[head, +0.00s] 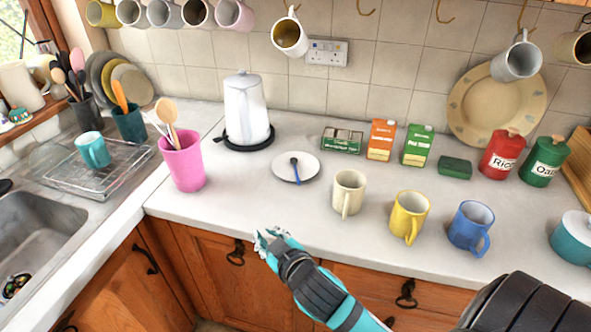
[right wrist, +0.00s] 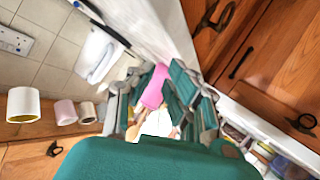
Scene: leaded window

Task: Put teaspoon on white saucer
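The teaspoon (head: 296,172) has a dark bowl and a blue handle. It lies on the white saucer (head: 312,165), which rests on the worktop in front of the white kettle. My right gripper (head: 268,238) is at the worktop's front edge, in front of and to the left of the saucer, apart from both. In the right wrist view its fingers (right wrist: 158,105) are spread with nothing held between them. The saucer and teaspoon cannot be made out in that view. My left gripper is not in view.
A pink utensil pot (head: 182,162) stands left of the gripper. The white kettle (head: 246,112) is behind. Cream (head: 348,192), yellow (head: 409,216) and blue (head: 470,228) mugs stand to the right. The worktop between saucer and front edge is clear.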

